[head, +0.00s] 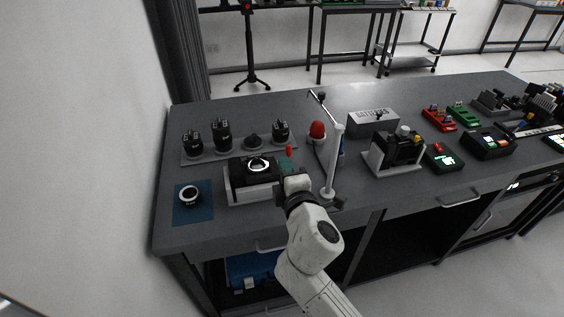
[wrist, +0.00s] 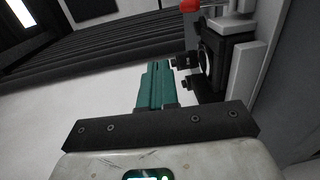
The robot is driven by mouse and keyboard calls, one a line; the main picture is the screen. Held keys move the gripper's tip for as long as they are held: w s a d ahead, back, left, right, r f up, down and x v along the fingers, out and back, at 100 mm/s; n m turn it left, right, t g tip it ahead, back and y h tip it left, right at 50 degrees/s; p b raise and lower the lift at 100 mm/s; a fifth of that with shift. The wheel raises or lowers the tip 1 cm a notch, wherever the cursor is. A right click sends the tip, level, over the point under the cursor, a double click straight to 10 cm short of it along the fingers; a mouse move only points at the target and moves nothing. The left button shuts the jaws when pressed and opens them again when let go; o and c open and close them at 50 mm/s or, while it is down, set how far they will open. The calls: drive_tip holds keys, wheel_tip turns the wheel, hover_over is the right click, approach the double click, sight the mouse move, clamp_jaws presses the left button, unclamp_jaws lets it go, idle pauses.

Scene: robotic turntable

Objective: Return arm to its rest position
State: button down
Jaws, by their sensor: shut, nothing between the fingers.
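My gripper (head: 286,163) is at the end of my white arm, over the dark grey bench (head: 240,228). In the head view its teal fingers are close beside the turntable unit (head: 240,193), a white-framed black block with a bright ring on top. I cannot tell whether they touch it. In the wrist view the teal fingers of my gripper (wrist: 155,86) are together with nothing between them. A black device with a pale plate (wrist: 244,76) stands to the right of them there, with a red knob (wrist: 190,5) at the top.
A white post (head: 332,165) stands just right of my gripper, near a red dome (head: 317,130). A rack (head: 200,157) of several dark tools is behind. A black-and-white machine (head: 395,152) stands right.

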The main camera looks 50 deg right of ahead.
drive_tip(key=shift+s+a+r, duration=0.45)
drive_tip(key=shift+s+a, duration=0.05)
drive_tip(key=shift+s, duration=0.25)
drive_tip(key=shift+f, duration=0.1)
drive_tip(key=s+f+m+g+y, duration=0.3)
drive_tip(key=s+f+m+g, duration=0.6)
drive_tip(key=f, duration=0.5)
drive_tip(key=s+a+f+m+g+y, duration=0.1)
drive_tip(key=s+a+f+g+y, duration=0.1)
drive_tip(key=s+a, duration=0.3)
drive_tip(key=s+a+f+m+g+y, duration=0.1)
drive_tip(key=s+a+f+y, duration=0.3)
drive_tip(key=s, duration=0.4)
drive_tip(key=shift+s+a+f+m+g, duration=0.3)
drive_tip(key=shift+a+g, duration=0.15)
drive_tip(key=shift+g, duration=0.15)
